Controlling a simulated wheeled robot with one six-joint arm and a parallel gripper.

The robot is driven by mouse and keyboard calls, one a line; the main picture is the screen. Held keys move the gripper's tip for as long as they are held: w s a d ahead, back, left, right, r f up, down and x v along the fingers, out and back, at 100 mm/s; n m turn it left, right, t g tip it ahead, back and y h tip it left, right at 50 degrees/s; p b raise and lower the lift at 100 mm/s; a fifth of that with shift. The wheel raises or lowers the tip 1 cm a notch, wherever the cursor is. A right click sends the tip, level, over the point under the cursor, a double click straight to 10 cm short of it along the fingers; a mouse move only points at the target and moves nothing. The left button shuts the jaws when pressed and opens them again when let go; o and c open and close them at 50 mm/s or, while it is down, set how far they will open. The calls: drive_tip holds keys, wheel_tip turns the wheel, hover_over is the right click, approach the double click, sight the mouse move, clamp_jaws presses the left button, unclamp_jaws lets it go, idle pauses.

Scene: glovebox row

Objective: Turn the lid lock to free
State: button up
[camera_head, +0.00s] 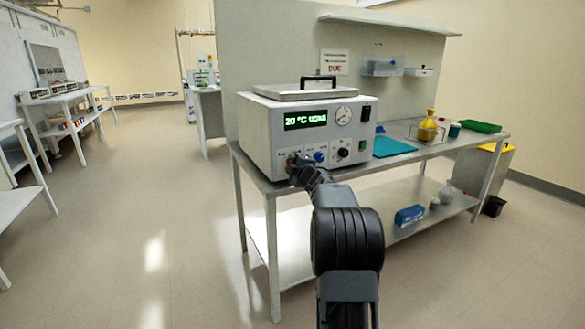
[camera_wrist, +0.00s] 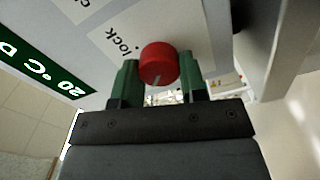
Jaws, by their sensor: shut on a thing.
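A white bench unit (camera_head: 262,145) with a lid (camera_head: 300,91) and black handle stands on the steel table; its lid is down. The lid lock is a red round knob (camera_wrist: 158,60) with a pale mark on its face, beside the printed word "lock" in the wrist view. My gripper (camera_head: 297,163) is at the unit's lower left front. In the wrist view my gripper (camera_wrist: 158,78) has its green fingers on both sides of the knob, shut on it. My arm hides part of the front in the head view. I cannot tell the knob's exact setting.
A blue knob (camera_head: 319,157) and a black knob (camera_head: 343,153) sit right of my gripper. A green display (camera_head: 306,120) reads 20 °C. A teal mat (camera_head: 393,147), a yellow flask (camera_head: 428,128) and a green tray (camera_head: 481,127) are farther right. The floor at left is clear.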

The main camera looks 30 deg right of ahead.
idle(0.4)
drive_tip(key=o, duration=0.9)
drive_tip(key=shift+o, duration=0.2)
drive_tip(key=s+a+p, duration=0.1)
drive_tip(key=s+a, duration=0.1)
drive_tip(key=s, duration=1.1)
drive_tip(key=shift+s, duration=0.35)
